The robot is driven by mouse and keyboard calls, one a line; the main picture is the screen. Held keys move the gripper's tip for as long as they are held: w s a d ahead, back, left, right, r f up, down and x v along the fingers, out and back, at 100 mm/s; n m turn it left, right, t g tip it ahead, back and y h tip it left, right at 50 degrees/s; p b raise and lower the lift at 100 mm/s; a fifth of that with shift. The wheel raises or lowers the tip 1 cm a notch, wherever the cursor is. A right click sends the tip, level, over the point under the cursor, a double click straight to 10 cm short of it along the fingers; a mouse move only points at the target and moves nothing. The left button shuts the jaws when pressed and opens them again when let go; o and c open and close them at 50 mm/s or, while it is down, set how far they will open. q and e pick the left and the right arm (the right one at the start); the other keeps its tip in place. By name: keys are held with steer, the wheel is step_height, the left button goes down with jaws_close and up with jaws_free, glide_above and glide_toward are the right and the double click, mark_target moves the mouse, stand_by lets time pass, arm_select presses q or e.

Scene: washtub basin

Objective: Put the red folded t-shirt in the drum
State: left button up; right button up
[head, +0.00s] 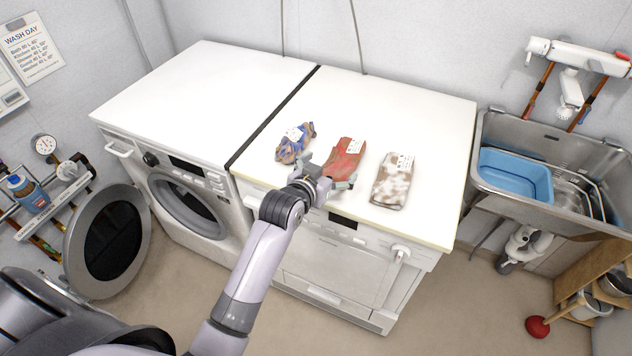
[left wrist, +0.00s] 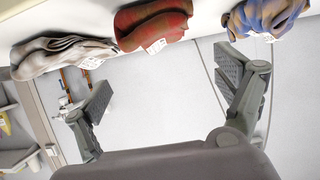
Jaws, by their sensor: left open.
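The red folded t-shirt (head: 345,157) lies on the white counter between a blue garment and a brown-and-white one. It also shows at the top of the left wrist view (left wrist: 153,24), with a white tag. My left gripper (head: 328,181) is at the shirt's front end in the head view. In the left wrist view its two fingers (left wrist: 168,92) are spread wide with nothing between them. The drum (head: 190,205) is the round opening in the front of the left washing machine, and its door (head: 108,240) stands open. My right gripper is not in view.
The blue patterned garment (head: 295,143) lies left of the shirt and the brown-and-white garment (head: 392,181) right of it. A metal sink with a blue tub (head: 515,172) stands at the right. The white top of the left machine (head: 200,85) is clear.

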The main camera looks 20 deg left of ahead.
arm_select(q)
steer(key=v, duration=0.7)
steer(key=shift+s+r+b, duration=0.2)
steer(key=shift+s+b, duration=0.2)
step_height(320, 180, down, 19)
steer(key=s+d+g, duration=0.1)
steer(key=s+g, duration=0.1)
steer(key=g, duration=0.1)
steer(key=s+f+g, duration=0.3)
steer(key=s+f, duration=0.9)
steer(key=f, duration=0.3)
steer(key=s+a+f+m+g, duration=0.1)
steer(key=s+f+g, duration=0.2)
steer(key=s+f, duration=0.9)
step_height(320, 180, down, 3)
steer(key=shift+s+a+y, duration=0.15)
steer(key=shift+s+y, duration=0.15)
steer(key=shift+s, duration=0.1)
steer(key=shift+o, duration=0.4)
steer(key=s+a+f+g, duration=0.1)
steer(key=s+f, duration=0.2)
steer(key=s, duration=0.6)
steer(key=s+a+f+g, duration=0.1)
steer(key=s+f+g, duration=0.1)
steer(key=s, duration=0.6)
steer(key=shift+s+a+f+m, duration=0.3)
steer(key=shift+s+a+f, duration=0.1)
steer(key=shift+f, duration=0.3)
